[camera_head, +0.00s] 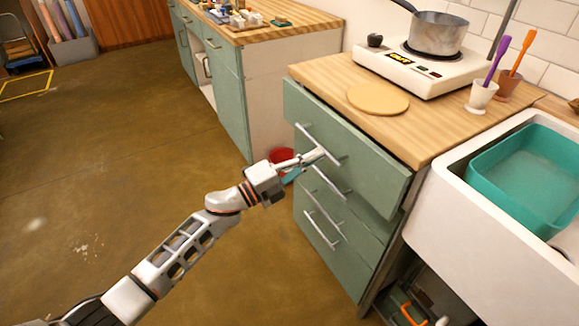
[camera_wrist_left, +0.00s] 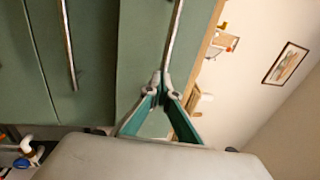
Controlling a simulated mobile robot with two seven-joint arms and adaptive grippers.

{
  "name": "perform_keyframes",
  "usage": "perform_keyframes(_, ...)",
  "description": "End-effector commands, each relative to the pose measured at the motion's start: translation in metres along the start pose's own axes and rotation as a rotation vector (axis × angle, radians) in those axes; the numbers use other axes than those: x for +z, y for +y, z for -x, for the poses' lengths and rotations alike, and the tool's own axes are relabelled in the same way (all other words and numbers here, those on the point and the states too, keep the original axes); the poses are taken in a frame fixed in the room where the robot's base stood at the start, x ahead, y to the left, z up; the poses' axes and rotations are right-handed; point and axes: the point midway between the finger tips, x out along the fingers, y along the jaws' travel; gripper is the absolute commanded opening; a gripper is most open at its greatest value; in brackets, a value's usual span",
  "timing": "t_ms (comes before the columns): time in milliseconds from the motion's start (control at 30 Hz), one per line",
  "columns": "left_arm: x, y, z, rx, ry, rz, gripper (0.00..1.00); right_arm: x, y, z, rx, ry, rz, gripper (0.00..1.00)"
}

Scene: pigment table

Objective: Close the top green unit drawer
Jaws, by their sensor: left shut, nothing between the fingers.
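The green unit's top drawer (camera_head: 365,155) stands out from the drawers below it, so it is partly open. Its metal bar handle (camera_head: 329,156) runs along its front. My left gripper (camera_head: 318,154) is shut and empty, with its fingertips at the handle; I cannot tell whether they touch it. In the left wrist view the two fingers (camera_wrist_left: 162,82) meet at the lower end of a handle bar (camera_wrist_left: 173,38), against the green drawer front (camera_wrist_left: 145,45). My right gripper is not in view.
Lower drawers (camera_head: 330,235) sit under the top one. A hot plate (camera_head: 420,72) with a pot (camera_head: 438,34) and a round board (camera_head: 378,98) are on the worktop. A white sink (camera_head: 450,220) with a teal tub (camera_head: 530,175) stands at right.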

Motion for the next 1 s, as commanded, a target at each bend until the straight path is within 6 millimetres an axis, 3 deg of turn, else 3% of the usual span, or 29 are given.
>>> perform_keyframes(200,0.000,0.010,-0.031,0.002,-0.001,0.004,0.00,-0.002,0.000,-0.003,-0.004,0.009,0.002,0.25)
perform_keyframes(400,0.000,0.010,-0.044,0.000,0.000,0.002,0.00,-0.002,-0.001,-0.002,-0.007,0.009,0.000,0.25)
perform_keyframes(1000,0.002,0.009,-0.045,-0.001,-0.001,-0.002,0.00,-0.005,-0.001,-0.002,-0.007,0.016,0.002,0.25)
